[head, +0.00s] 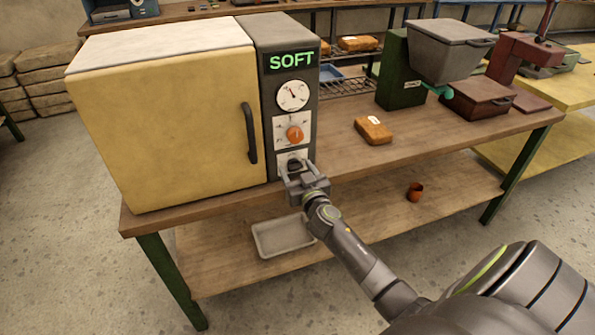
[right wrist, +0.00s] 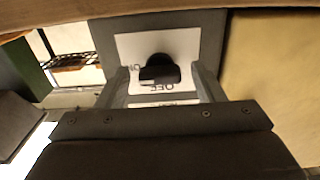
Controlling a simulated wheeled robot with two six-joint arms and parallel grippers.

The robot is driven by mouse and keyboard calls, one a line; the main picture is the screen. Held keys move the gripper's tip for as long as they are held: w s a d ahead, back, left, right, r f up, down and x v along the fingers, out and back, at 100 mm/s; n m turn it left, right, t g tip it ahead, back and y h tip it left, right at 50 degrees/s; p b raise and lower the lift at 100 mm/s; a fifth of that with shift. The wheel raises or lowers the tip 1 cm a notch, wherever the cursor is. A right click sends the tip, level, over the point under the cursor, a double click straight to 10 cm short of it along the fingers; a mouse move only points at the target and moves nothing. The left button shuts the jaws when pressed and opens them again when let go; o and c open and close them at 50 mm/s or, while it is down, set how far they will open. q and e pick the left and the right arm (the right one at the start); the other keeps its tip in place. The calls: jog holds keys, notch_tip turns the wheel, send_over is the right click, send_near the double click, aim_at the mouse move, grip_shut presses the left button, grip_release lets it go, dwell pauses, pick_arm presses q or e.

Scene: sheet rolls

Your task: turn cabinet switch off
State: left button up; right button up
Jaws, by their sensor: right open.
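The cabinet (head: 165,115) is a cream box with a black-handled door and a dark grey control panel (head: 257,80) on its right. Its black switch (head: 294,161) sits low on that panel. My left gripper is not in view.
An orange dial (head: 295,133) and a gauge (head: 292,95) sit above the switch, under a green SOFT sign. The wooden bench (head: 340,160) carries an orange-brown block (head: 373,130) and a green machine (head: 400,80). A grey tray (head: 283,237) and a small cup (head: 415,191) lie on the lower shelf.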

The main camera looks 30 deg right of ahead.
jog(key=c, duration=1)
jog(key=shift+n, duration=0.4)
jog(key=n, duration=0.2)
jog(key=shift+n+b, duration=0.3)
jog(key=shift+n, duration=0.1)
jog(key=n, duration=0.9)
jog(key=shift+f+n+p, duration=0.1)
jog(key=shift+n+p, duration=0.5)
jog(key=shift+n, duration=1.9)
